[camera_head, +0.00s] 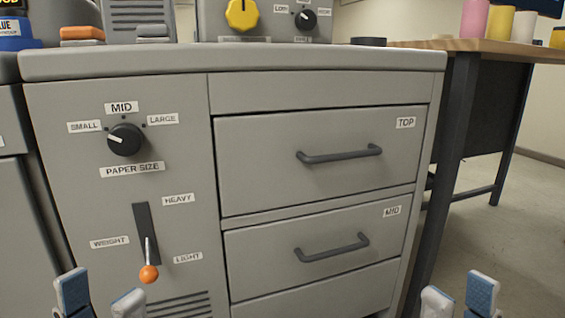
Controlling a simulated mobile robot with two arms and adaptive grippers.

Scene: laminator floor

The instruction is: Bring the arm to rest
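My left gripper (100,298) shows at the bottom left edge, its two blue-padded fingertips apart with nothing between them. My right gripper (458,300) shows at the bottom right edge, also with its fingertips apart and empty. Only the fingertips show; the rest of both arms is out of view. Both are in front of the grey cabinet (320,92). The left fingertips appear just below the orange-tipped weight lever (149,271), which sits at the low end of its slot, near the LIGHT label. I cannot tell any contact with the lever.
The cabinet has a black paper size knob (125,139), a TOP drawer (260,165) and a MID drawer (265,250), both shut. A machine with a yellow knob (242,14) stands on top. A wooden table (490,47) is at the right, with clear floor (525,230) below.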

